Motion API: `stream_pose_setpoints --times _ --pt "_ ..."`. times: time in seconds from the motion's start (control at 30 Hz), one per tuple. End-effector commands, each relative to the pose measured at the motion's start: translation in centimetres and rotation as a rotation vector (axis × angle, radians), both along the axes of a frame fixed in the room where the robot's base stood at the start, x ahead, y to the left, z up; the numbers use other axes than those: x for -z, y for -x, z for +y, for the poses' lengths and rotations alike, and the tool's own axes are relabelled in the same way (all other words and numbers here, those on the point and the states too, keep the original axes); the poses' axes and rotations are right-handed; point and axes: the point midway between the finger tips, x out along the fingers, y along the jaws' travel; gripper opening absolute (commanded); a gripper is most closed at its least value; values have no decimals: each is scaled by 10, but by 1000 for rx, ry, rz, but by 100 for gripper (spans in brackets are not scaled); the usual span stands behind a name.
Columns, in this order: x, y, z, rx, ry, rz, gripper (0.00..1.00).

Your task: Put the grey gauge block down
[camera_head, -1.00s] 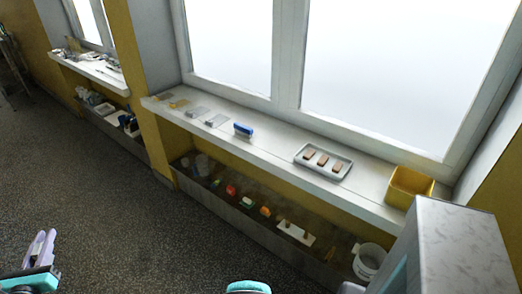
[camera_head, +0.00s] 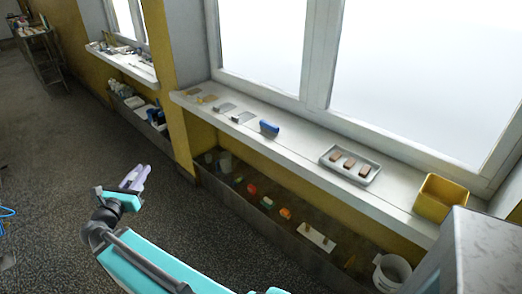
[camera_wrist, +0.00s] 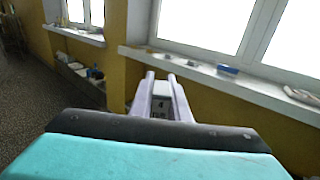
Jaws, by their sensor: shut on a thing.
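The grey gauge block (camera_wrist: 160,103) sits between the fingers of my gripper (camera_wrist: 161,84) in the wrist view. Its near face carries small dark markings that I cannot read surely. My gripper is shut on it. In the head view my gripper (camera_head: 138,177) is over the dark floor, left of the window sill (camera_head: 300,143) and apart from it. The block cannot be made out clearly there.
The sill bears small grey and yellow pieces at its left, a blue object (camera_head: 269,128), a grey tray (camera_head: 350,166) of brown blocks and a yellow bin (camera_head: 440,197). A trough (camera_head: 290,238) with several items runs below. A second sill (camera_head: 125,66) stands farther left.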

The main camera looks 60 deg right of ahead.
Motion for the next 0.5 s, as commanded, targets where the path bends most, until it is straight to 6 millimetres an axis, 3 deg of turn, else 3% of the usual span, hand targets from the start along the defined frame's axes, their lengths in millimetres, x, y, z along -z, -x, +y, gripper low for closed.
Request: stream_pose_setpoints --times 0.1,0.5 --pt "3 13 -36 48 0 0 0" --pt "4 65 -144 190 -3 0 0"
